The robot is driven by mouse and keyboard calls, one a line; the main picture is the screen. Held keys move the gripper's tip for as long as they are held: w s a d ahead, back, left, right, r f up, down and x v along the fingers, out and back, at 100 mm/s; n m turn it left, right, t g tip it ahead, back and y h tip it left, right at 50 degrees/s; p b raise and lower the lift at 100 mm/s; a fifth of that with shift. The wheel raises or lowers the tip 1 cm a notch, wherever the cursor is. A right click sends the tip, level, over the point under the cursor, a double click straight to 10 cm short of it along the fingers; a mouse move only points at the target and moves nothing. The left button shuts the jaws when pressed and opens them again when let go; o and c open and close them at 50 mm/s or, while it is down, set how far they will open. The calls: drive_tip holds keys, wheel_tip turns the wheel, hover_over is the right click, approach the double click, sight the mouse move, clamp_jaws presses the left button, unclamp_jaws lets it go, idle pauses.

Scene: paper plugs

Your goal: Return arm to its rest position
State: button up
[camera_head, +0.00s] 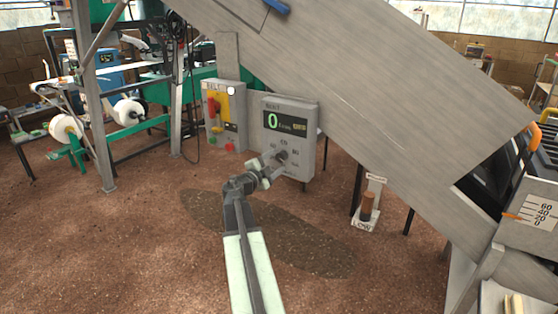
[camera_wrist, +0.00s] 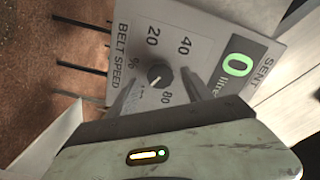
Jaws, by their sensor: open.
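My gripper (camera_head: 272,160) is in front of the lower part of a grey control box (camera_head: 303,130) in the head view. In the wrist view its two fingers (camera_wrist: 158,90) are apart, one on each side of a black dial knob (camera_wrist: 160,75). I cannot tell whether they touch the knob. The dial is marked BELT SPEED % with 20, 40 and 80 readable. The knob's white pointer line points toward the upper left. A green display (camera_wrist: 238,65) above the dial reads 0 litres. My arm reaches forward from the bottom of the head view.
A second box (camera_head: 223,115) with a yellow panel and red handle stands to the left. A large sloped grey conveyor side (camera_head: 400,95) crosses above and right. A small stand with a brown cylinder (camera_head: 367,207) is on the floor at right. The brown floor (camera_head: 130,255) at left is clear.

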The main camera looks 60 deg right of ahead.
drive_tip(key=a, duration=0.5)
